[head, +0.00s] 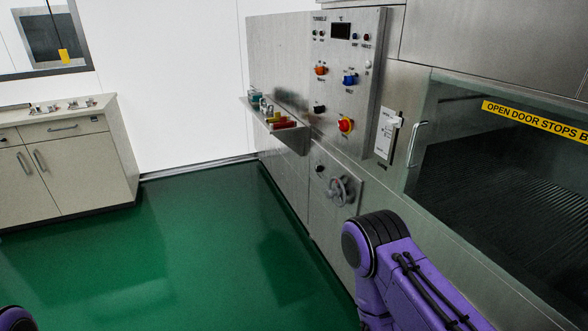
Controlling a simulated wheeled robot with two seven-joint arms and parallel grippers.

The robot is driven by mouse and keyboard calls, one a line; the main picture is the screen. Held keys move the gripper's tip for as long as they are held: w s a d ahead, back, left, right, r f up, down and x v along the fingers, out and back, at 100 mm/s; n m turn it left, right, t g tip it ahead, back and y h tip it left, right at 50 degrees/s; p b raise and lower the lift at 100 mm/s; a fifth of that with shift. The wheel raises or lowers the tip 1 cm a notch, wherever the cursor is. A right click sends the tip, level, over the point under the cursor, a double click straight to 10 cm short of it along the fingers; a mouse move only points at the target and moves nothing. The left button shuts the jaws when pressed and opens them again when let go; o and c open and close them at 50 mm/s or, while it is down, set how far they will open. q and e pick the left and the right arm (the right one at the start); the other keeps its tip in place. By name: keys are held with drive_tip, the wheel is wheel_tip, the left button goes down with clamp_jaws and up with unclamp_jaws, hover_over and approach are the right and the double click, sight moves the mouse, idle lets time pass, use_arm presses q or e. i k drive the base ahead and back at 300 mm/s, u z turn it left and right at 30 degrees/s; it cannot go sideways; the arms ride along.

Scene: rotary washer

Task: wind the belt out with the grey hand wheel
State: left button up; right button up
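The grey hand wheel (339,191) sits on a square plate low on the steel front of the machine, right of the picture's middle. A small dark knob (320,168) is beside it, up and to the left. No belt can be made out apart from the dark ribbed surface (500,170) behind the glass door, and I cannot tell whether that is it. My purple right arm reaches in from the bottom right, below the wheel and apart from it in the picture. Its gripper is out of view. Only a bit of my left arm shows at the bottom left corner.
The control panel (362,100) with coloured knobs and a red-yellow button (345,125) is above the wheel. A small shelf (290,128) with items juts out at the left. A glass door (440,130) is at right. A cabinet (60,165) stands far left. The green floor (180,240) is clear.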

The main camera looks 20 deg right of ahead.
sight(337, 192)
drive_tip(key=i, duration=2)
drive_tip(key=z, duration=2.8)
